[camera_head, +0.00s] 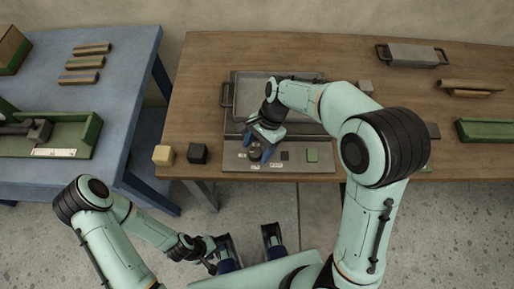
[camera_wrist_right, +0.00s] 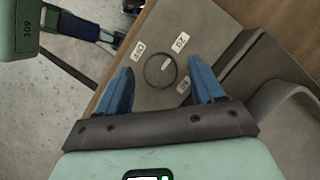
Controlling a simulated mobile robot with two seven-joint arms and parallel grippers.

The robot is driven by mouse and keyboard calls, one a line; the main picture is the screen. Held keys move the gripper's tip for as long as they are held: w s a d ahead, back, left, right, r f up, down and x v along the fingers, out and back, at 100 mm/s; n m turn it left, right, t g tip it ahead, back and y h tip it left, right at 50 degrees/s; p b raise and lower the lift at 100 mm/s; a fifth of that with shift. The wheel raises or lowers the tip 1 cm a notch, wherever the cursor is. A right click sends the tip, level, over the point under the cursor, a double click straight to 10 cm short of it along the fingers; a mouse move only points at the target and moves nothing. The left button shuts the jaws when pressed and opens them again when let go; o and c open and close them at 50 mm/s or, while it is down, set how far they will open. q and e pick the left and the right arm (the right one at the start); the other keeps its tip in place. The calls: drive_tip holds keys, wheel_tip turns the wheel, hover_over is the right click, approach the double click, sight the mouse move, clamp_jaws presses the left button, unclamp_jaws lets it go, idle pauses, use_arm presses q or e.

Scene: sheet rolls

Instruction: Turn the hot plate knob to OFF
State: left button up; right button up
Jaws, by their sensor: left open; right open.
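The hot plate's grey front panel (camera_head: 233,161) lies along the table's front edge. The round dark knob (camera_wrist_right: 160,70) sits on it, with a pale pointer line directed up and slightly right in the right wrist view. My left gripper (camera_head: 211,261) is open, low in front of the table.
A grey tray (camera_head: 228,93) with handles stands behind the panel. Black (camera_head: 198,153) and tan (camera_head: 163,155) cubes lie to its left. A dark square and a green square (camera_head: 312,155) are right of the knob. A blue table (camera_head: 125,62) stands at left.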

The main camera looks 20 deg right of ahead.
drive_tip(key=shift+a+f, duration=0.1)
drive_tip(key=shift+f, duration=0.2)
drive_tip(key=c, duration=1.1)
drive_tip(key=shift+o, duration=0.2)
